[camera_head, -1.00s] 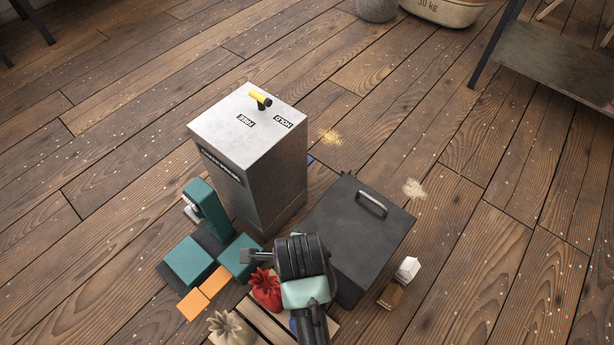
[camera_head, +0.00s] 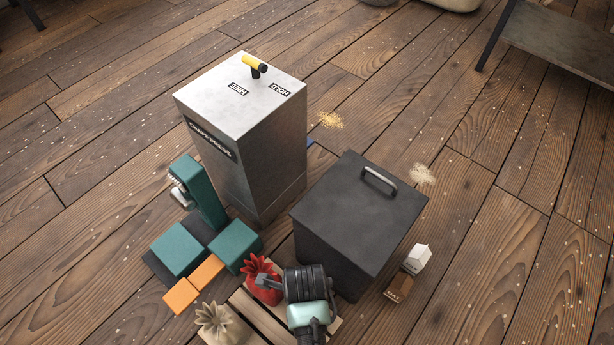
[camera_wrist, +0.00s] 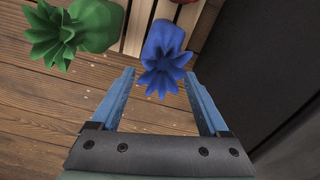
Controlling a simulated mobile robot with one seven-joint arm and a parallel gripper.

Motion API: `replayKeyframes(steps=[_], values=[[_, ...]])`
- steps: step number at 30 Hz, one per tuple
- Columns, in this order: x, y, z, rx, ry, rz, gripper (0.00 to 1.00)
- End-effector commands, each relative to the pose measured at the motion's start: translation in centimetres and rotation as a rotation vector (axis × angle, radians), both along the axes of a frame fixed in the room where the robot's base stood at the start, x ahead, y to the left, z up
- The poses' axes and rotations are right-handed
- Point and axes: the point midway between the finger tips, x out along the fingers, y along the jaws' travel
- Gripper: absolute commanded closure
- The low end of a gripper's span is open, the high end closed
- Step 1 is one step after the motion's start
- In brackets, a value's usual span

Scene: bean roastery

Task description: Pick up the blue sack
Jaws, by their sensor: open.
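The blue sack (camera_wrist: 162,52) stands on a slatted wooden pallet (camera_wrist: 136,22) in the wrist view, its gathered top pointing toward me. My gripper (camera_wrist: 160,82) is open, with one blue finger on each side of the sack's top and nothing held. I cannot tell whether the fingers touch it. In the head view my gripper (camera_head: 292,286) is over the pallet (camera_head: 244,300), and the blue sack is hidden there behind my arm.
A green sack (camera_wrist: 88,25) stands left of the blue one. A red sack (camera_head: 264,286) and a cream sack (camera_head: 216,322) are on the pallet. A dark lidded box (camera_head: 358,215) stands close on the right. A grey metal cabinet (camera_head: 245,130) stands behind.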

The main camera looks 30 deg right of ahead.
Motion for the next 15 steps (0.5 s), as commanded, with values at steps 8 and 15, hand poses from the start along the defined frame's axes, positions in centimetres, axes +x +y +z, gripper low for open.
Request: replayKeyframes(steps=[8,15], values=[[0.1,-0.3,-2.4,-0.001,-0.001,0.000,0.21],[0.1,-0.5,-5.1,-0.001,-0.001,0.000,0.21]])
